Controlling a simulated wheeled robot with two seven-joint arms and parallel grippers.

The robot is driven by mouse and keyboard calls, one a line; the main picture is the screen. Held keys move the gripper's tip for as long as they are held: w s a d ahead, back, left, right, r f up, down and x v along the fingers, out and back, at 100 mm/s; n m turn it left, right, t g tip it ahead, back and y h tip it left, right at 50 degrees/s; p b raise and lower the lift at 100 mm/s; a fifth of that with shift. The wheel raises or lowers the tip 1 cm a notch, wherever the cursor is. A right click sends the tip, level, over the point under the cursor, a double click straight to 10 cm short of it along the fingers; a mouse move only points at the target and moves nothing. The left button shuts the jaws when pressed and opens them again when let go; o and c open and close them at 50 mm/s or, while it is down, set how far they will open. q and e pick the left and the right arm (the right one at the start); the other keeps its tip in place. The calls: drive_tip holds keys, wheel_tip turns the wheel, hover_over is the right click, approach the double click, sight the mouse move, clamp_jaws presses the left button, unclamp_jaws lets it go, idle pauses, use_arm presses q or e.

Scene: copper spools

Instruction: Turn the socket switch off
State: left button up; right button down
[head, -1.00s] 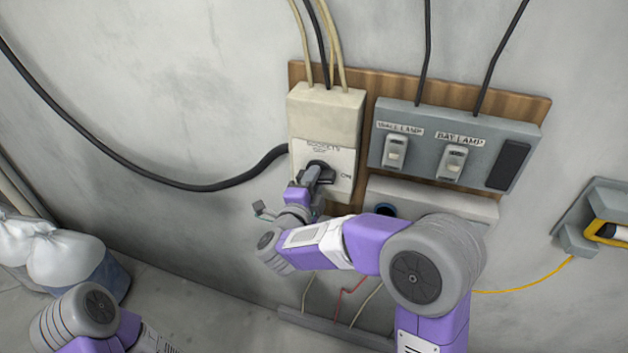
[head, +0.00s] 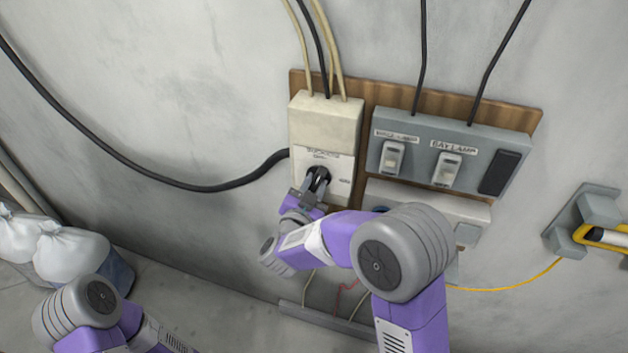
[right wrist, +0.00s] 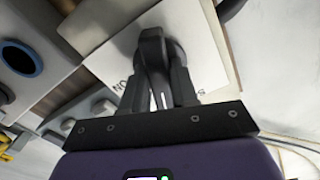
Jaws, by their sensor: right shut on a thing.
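The socket switch is a cream box (head: 326,122) on a wooden board, with a white label plate (head: 339,186) and a dark rotary handle (head: 319,172). The label has lettering at its top and a mark at the right, blurred here. My right gripper (head: 315,183) reaches it from below. In the right wrist view, the two fingers (right wrist: 158,92) close on either side of the black handle (right wrist: 152,48); "ON" shows on the plate to their left. The fingers partly hide the handle, so its exact setting is hard to read. My left gripper is out of view; only its arm shows.
A grey box (head: 450,151) with two lamp switches is right of the socket switch. A grey wall unit (head: 591,217) with a yellow part stands far right. White bags (head: 69,255) lie at lower left. Cables run along the wall.

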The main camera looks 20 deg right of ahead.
drive_tip(key=shift+n+p, duration=1.3)
drive_tip(key=shift+n, duration=0.9)
drive_tip(key=c, duration=1)
unclamp_jaws()
drive_tip(key=shift+o, duration=0.2)
drive_tip(key=b+v, duration=0.1)
drive_tip(key=v, duration=0.6)
drive_tip(key=shift+s+a, duration=0.15)
drive_tip(key=shift+s, duration=0.1)
